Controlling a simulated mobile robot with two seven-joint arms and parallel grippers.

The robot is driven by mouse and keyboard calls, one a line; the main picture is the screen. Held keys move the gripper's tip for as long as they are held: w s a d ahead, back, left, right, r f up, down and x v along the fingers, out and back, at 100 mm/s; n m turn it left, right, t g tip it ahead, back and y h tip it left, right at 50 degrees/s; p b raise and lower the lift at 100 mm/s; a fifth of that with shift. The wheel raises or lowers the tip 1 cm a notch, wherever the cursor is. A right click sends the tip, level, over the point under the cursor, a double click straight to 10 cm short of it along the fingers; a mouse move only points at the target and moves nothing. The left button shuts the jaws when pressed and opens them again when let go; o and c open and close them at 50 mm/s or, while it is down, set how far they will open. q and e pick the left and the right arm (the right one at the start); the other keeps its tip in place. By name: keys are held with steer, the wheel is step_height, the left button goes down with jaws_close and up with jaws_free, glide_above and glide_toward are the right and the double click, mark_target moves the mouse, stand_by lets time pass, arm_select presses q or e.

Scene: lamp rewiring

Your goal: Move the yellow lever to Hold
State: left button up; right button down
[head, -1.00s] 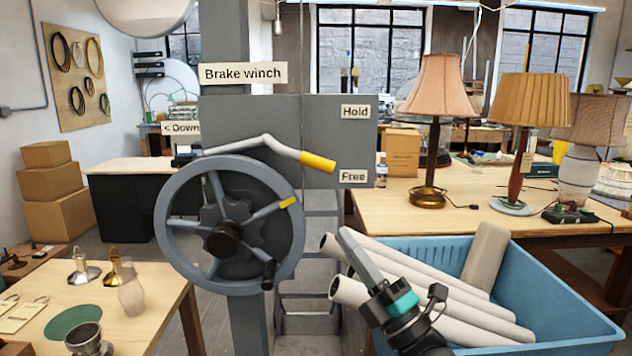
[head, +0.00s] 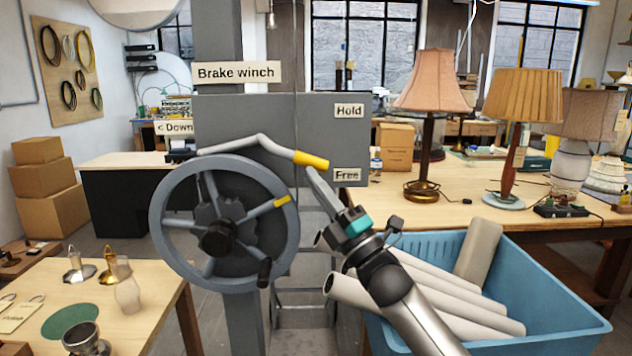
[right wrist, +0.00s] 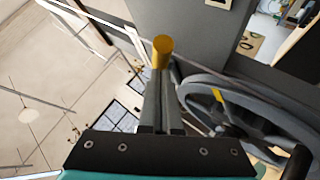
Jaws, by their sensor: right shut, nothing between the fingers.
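The yellow lever (head: 311,159) is a grey bent bar with a yellow grip, mounted on the grey brake winch panel (head: 240,115). Its grip end sits between the Hold label (head: 349,111) above and the Free label (head: 347,175) below, nearer Free. My right gripper (head: 313,173) is shut and empty, its tip just below the yellow grip. In the right wrist view, the yellow grip (right wrist: 162,50) shows right at the tips of the shut fingers (right wrist: 160,85); I cannot tell whether they touch. My left gripper is out of view.
The spoked handwheel (head: 225,223) stands left of my right gripper. A blue crate (head: 550,285) with rolled tubes lies below right. Lamps stand on a wooden table (head: 400,205) to the right. A small table (head: 150,285) with lamp parts is at lower left.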

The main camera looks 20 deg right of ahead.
stand_by(0.4)
steer(key=shift+d+r+n+g+y+p, duration=0.25)
steer(key=shift+r+n+g+p, duration=0.2)
steer(key=shift+p, duration=0.3)
steer(key=shift+s+d+r+n+g+p, duration=0.1)
steer(key=shift+d+r+n+g+p, duration=0.1)
steer(key=shift+r+n+g+p, duration=0.65)
steer(key=shift+s+d+r+n+g+y+p, duration=0.1)
steer(key=shift+r+n+g+p, duration=0.75)
steer(key=shift+p, duration=1.25)
steer(key=shift+w+d+r+n+g+y+p, duration=0.15)
steer(key=shift+r+n+g+p, duration=0.7)
steer(key=shift+p, duration=1.25)
steer(key=shift+s+d+r+n+g+p, duration=0.15)
steer(key=shift+r+n+g+p, duration=0.35)
steer(key=shift+r+p, duration=1.15)
steer(key=shift+f+p, duration=0.45)
steer(key=shift+p, duration=0.05)
steer(key=shift+f, duration=0.15)
